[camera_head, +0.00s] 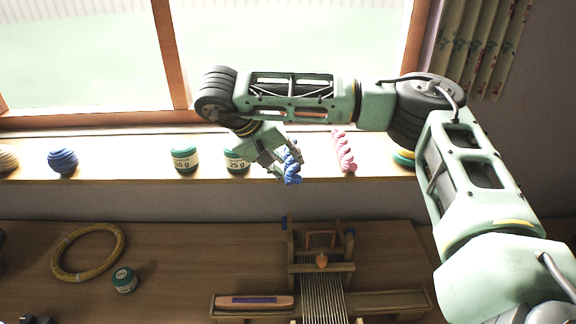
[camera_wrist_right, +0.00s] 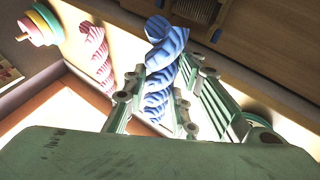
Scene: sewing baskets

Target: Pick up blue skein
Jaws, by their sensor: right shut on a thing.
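The blue skein (camera_head: 292,166) is a twisted blue hank at the window sill, left of the pink skein. My right gripper (camera_head: 283,162) reaches it from the left, and its fingers are shut on the skein. In the right wrist view the blue skein (camera_wrist_right: 165,60) stands between the fingers of my right gripper (camera_wrist_right: 158,98), with its near end partly hidden by them. I cannot tell whether it touches the sill. My left gripper is not in view.
A pink skein (camera_head: 344,151) lies on the sill to the right. Below, the table holds a small loom (camera_head: 320,268), a yellow hoop (camera_head: 88,252) and a green jar (camera_head: 124,280).

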